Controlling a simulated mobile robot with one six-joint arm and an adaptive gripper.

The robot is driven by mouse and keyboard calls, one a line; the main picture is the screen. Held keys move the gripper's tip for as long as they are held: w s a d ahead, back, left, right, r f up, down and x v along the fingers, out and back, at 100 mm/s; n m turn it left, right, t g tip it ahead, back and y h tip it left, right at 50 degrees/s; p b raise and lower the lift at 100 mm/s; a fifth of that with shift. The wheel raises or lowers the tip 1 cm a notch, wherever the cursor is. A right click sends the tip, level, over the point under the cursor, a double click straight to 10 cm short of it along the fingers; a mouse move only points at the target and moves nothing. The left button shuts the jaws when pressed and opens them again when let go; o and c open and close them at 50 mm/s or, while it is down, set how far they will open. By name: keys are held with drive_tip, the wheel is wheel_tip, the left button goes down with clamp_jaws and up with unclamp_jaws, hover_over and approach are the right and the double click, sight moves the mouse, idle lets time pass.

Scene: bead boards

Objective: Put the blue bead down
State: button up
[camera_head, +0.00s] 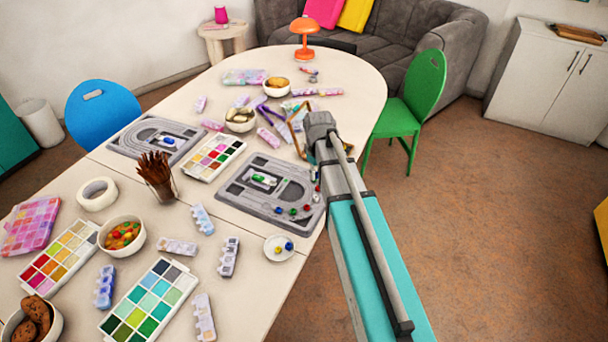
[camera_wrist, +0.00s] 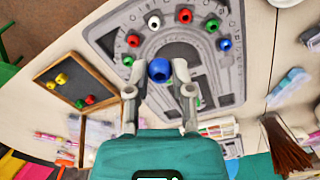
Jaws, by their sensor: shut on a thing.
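My gripper (camera_wrist: 158,88) shows in the wrist view with its two fingers on either side of a blue bead (camera_wrist: 158,70), shut on it. The grey bead board (camera_wrist: 200,62) lies beyond and below the fingers, with a white bead (camera_wrist: 154,22), red, green and blue beads along its curved track. In the head view this board (camera_head: 232,200) lies left of my arm. My gripper and the held bead cannot be made out there, behind my arm's end.
A small dark tray with a wooden rim (camera_wrist: 66,57) holds yellow, green and red beads. A white dish (camera_head: 268,252) holds blue and yellow beads. A second bead board (camera_head: 125,146), paint palettes, bowls and a brush cup (camera_head: 163,188) crowd the table. A green chair (camera_head: 415,95) stands right.

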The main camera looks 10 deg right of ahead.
drive_tip(key=shift+w+d+r+m, duration=0.15)
drive_tip(key=shift+w+d+m, duration=0.2)
drive_tip(key=shift+m, duration=0.35)
drive_tip(key=shift+w+a, duration=0.1)
drive_tip(key=w+f+b, duration=0.4)
drive_tip(key=w, duration=0.5)
drive_tip(key=b, duration=0.5)
hover_over(305, 175)
drive_tip(key=f, duration=0.5)
drive_tip(key=shift+s, duration=0.3)
drive_tip(key=shift+f, duration=0.1)
drive_tip(key=shift+w+f+b, duration=0.45)
drive_tip(key=shift+f+b, duration=0.05)
drive_tip(key=shift+b, duration=0.05)
drive_tip(key=shift+f+b, duration=1.4)
drive_tip(key=shift+f, duration=0.05)
drive_tip(key=shift+f, duration=0.2)
